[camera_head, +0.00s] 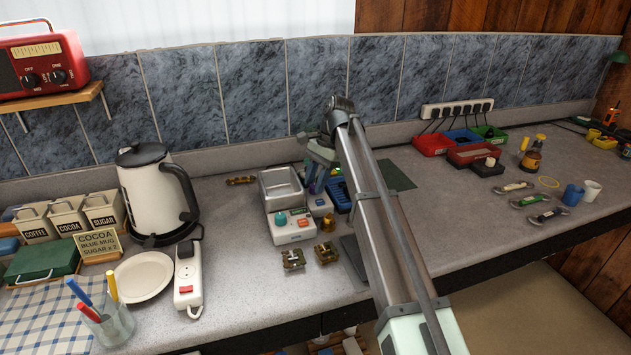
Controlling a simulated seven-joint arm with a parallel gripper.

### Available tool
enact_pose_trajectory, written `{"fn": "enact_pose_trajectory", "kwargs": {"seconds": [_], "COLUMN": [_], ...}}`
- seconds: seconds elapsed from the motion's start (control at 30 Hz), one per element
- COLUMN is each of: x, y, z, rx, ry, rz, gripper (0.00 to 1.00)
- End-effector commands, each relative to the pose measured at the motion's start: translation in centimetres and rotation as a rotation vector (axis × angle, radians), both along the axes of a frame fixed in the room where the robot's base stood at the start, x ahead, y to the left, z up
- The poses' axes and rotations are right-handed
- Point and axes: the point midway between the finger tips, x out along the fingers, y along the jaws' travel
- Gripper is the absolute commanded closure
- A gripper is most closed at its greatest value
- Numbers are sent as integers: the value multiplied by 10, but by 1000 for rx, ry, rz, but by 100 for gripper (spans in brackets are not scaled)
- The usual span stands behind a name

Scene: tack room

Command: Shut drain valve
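A small bench unit has an open grey metal tank (281,186) and a white front panel (292,236) with a teal knob and a red button. I cannot clearly make out a drain valve; the unit's right side is crowded and partly hidden. A small white block with a dark knob (320,204) stands just right of the tank. My gripper (317,182) points down beside the tank's right side. My arm covers part of that area, and the fingertips are too small and hidden to show whether they are open or touching anything.
Brass fittings (293,259) lie before the unit. A blue tray (340,195) is close on the right. A kettle (157,190) and power strip (188,277) stand left. Coloured bins (433,144), bottle (532,156) and cups (573,195) are right. Counter between is mostly clear.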

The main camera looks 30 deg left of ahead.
Motion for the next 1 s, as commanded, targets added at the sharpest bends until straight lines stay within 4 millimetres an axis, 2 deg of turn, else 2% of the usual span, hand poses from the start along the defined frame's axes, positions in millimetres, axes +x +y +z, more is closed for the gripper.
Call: {"fn": "enact_pose_trajectory", "kwargs": {"seconds": [0.3, 0.47, 1.0], "x": [0, 6, 94], "y": [0, -2, -40], "z": [1, 13, 11], "rx": [0, 1, 3], "ry": [2, 0, -3], "rz": [0, 0, -3], "gripper": [61, 61, 61]}}
